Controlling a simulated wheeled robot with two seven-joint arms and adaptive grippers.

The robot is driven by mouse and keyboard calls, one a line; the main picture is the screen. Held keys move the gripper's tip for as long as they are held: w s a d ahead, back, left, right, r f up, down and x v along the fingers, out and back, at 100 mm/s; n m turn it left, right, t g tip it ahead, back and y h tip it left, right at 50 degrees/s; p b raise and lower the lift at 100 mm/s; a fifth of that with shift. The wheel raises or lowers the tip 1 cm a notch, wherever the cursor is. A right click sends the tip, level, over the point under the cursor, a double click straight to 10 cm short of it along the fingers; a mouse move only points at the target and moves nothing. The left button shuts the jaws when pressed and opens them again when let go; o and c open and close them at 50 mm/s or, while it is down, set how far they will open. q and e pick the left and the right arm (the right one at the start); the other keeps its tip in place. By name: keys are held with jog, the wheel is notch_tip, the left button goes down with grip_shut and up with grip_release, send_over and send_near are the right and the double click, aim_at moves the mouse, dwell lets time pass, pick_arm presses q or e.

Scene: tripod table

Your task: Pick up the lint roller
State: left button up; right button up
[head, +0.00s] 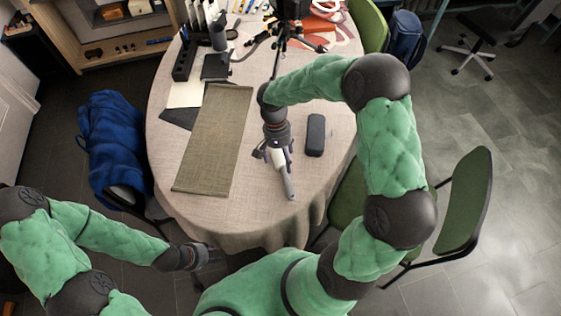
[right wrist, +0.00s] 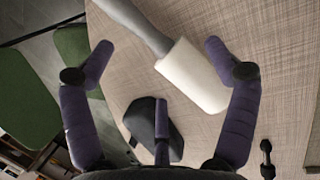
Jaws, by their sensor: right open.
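The lint roller, with a white roller head (right wrist: 193,75) and a grey handle (right wrist: 138,24), lies on the cloth-covered round table (head: 310,190). In the head view its grey handle (head: 287,188) points toward the table's front edge, and its head is partly hidden by my right gripper (head: 274,156). My right gripper is open above the lint roller. In the right wrist view, the purple fingers of this gripper (right wrist: 160,62) are spread, with the white head between them; contact is unclear. My left gripper (head: 202,256) is low, off the table at the front left.
A dark case (head: 315,135) lies just right of my right gripper; it also shows in the wrist view (right wrist: 143,122). A woven mat (head: 214,140) lies to the left. A tripod (head: 285,38) and desk items stand at the back. A green chair (head: 462,200) stands at right.

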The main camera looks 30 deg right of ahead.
aim_at(284, 168)
jog(key=b+x, duration=0.2)
jog(key=x, duration=0.3)
jog(key=shift+w+d, duration=0.1)
jog(key=shift+d, duration=0.05)
jog(key=shift+r, duration=0.1)
jog(key=c, duration=1.3)
jog(key=shift+o, duration=0.2)
jog(key=shift+r+p, duration=0.3)
jog(key=shift+r, duration=0.2)
notch_tip(284, 168, up, 2)
jog(key=shift+r+p, duration=0.2)
jog(key=shift+p, duration=0.45)
jog(key=s+a+r+p, duration=0.2)
jog(key=s+r, duration=0.2)
jog(key=s, duration=0.2)
jog(key=s+a+r+p, duration=0.2)
jog(key=s+r+p, duration=0.1)
jog(key=s+r, duration=0.2)
jog(key=shift+s+a+r, duration=0.25)
jog(key=shift+s+r, duration=0.05)
jog(key=shift+s, duration=0.85)
